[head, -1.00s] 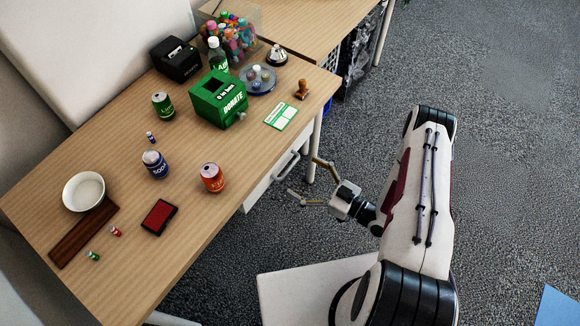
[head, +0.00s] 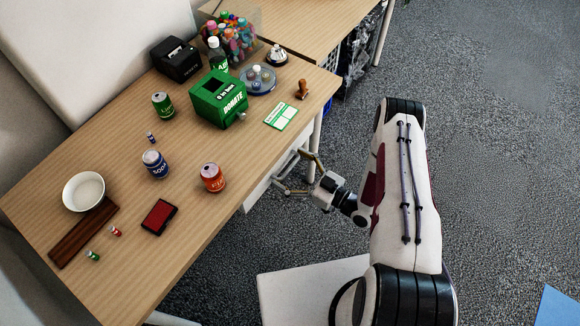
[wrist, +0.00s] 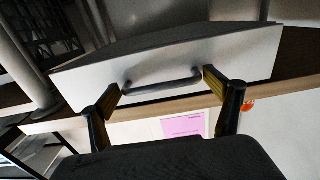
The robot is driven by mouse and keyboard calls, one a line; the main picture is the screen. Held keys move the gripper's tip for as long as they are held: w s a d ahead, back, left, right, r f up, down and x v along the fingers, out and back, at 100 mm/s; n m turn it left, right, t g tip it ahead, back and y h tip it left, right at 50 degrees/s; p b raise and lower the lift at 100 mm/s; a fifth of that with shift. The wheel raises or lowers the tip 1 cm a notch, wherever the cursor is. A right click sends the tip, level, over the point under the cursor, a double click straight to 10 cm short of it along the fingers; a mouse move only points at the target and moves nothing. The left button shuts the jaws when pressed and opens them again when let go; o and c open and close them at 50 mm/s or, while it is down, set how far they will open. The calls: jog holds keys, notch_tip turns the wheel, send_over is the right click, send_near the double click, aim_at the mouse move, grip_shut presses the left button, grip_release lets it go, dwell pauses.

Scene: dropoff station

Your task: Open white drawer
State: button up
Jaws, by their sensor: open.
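The white drawer (head: 257,194) hangs under the front edge of the wooden table; most of its front is hidden by the tabletop in the head view. In the wrist view its white front (wrist: 215,68) fills the upper middle, with a dark bar handle (wrist: 162,81) across it. My gripper (head: 293,171) is open at the drawer front. In the wrist view my gripper (wrist: 160,86) has its two fingers spread, one on each side of the handle. I cannot tell whether a finger touches the handle or the drawer front.
The wooden table (head: 230,170) carries a green donation box (head: 218,99), a red can (head: 212,177), a blue can (head: 155,164) and a white bowl (head: 84,191). A table leg (head: 314,140) stands close beside my gripper. Open carpet (head: 500,150) lies to the right.

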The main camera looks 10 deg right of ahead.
jog(key=c, duration=1.3)
jog(key=shift+d, duration=0.1)
jog(key=shift+s+d, duration=0.1)
jog(key=v, duration=2.1)
jog(key=shift+d, duration=0.1)
jog(key=o, duration=1.3)
